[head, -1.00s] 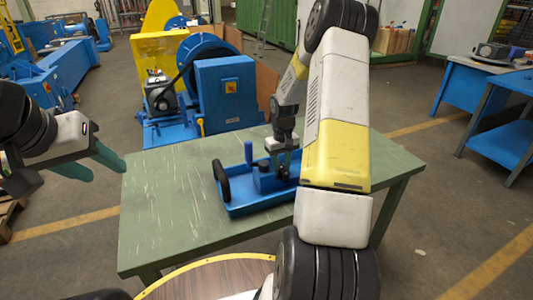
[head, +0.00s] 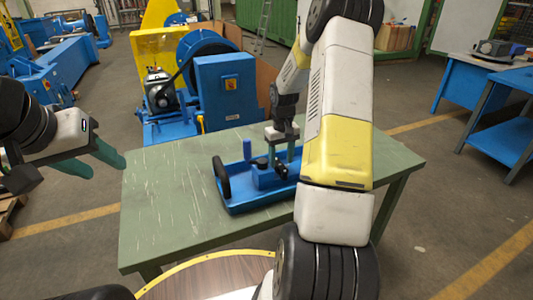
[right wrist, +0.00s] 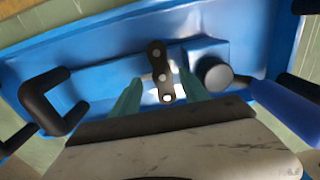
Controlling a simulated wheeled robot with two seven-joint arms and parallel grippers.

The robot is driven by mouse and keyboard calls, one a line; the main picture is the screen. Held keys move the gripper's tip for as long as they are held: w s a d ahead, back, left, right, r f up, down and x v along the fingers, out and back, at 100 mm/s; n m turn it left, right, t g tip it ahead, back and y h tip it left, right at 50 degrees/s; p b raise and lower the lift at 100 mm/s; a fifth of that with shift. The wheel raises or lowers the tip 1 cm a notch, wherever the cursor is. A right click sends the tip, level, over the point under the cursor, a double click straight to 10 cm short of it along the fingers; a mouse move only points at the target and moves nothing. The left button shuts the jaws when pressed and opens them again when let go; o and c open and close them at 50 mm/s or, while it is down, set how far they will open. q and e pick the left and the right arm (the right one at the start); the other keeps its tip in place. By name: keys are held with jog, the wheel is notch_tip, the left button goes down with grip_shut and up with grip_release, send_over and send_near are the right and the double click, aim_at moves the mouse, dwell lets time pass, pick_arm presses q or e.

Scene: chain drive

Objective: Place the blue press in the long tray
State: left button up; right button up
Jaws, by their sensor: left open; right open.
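The blue press (head: 264,179) sits inside the long blue tray (head: 237,207) on the green table. It has a block body, a dark knob and an upright blue handle. In the right wrist view, its grey knob (right wrist: 215,74) and blue handle (right wrist: 286,103) show inside the tray (right wrist: 95,32). My right gripper (head: 281,158) is open just above the press. In the right wrist view, its teal fingertips (right wrist: 160,90) are apart on either side of a dark link-shaped piece. My left gripper (head: 112,165) is open and empty, left of the table.
The tray has a black end handle (head: 222,178); its right end is hidden behind my right arm. The green table (head: 165,210) is clear to the left of the tray. A blue machine (head: 225,90) stands behind the table. A blue workbench (head: 480,90) is at the right.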

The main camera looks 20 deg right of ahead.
jog(key=s+a+r+t, duration=0.1)
jog(key=s+a+r, duration=0.1)
jog(key=r, duration=0.7)
jog(key=s+a+r+t, duration=0.1)
jog(key=s+a+r, duration=0.15)
jog(key=r, duration=0.65)
jog(key=s+a+r+t, duration=0.1)
jog(key=s+a+r, duration=0.2)
jog(key=s, duration=0.4)
jog(key=s+a+r+t+y, duration=0.1)
jog(key=s+a+r, duration=0.2)
jog(key=s+a, duration=0.2)
jog(key=s+a+r+t+y, duration=0.1)
jog(key=s+a+r+t, duration=0.1)
jog(key=s, duration=0.6)
jog(key=shift+s+a+r, duration=0.4)
jog(key=shift+a+r, duration=0.4)
jog(key=shift+a, duration=0.1)
